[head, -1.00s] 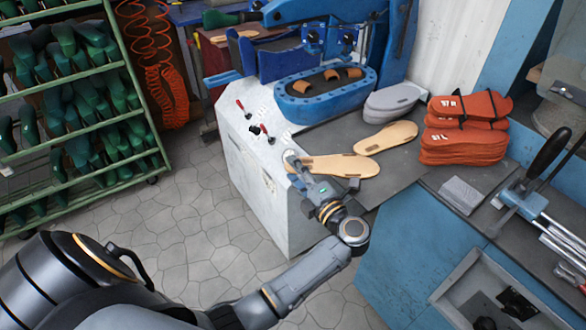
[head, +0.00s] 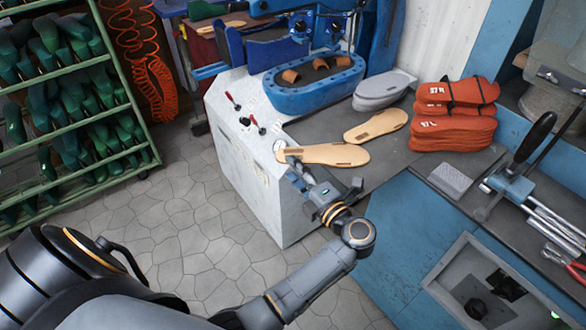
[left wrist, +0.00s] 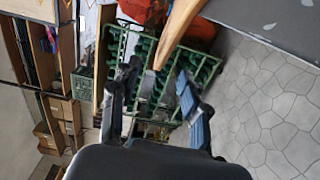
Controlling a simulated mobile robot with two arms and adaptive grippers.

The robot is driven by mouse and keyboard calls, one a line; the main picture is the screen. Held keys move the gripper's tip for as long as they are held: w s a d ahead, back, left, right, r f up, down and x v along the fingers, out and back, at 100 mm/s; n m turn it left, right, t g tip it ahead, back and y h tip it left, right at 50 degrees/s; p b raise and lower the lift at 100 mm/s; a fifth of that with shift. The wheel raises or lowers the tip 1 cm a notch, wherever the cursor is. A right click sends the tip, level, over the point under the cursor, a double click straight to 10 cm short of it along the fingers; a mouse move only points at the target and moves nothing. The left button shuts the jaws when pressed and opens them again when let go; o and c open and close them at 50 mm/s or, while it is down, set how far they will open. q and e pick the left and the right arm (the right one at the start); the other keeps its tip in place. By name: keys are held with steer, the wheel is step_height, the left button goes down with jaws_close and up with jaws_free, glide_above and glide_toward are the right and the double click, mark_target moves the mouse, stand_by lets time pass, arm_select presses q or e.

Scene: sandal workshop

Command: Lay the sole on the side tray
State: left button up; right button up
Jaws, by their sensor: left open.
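A tan sole (head: 335,154) lies flat on the dark grey side tray (head: 322,128). Its left end sticks out past the tray's edge beside the white machine body. A second tan sole (head: 376,125) lies just behind it to the right. My left gripper (head: 292,174) is open and empty, just in front of and below the sole's overhanging end. In the left wrist view my gripper (left wrist: 155,112) has its fingers spread apart, and the sole's tip (left wrist: 174,40) shows ahead of them, with the tray's underside or edge (left wrist: 275,22) at top right. My right gripper is not in view.
Orange soles (head: 452,130) are stacked at the tray's right, and grey soles (head: 380,92) lie behind. A blue press basin (head: 315,92) stands at the back. The white machine body (head: 262,185) is close to my gripper. A green rack (head: 75,140) stands left over open floor.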

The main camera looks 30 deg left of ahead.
arm_select(q)
steer(key=shift+d, duration=0.15)
steer(key=o, duration=0.6)
steer(key=shift+c, duration=0.2)
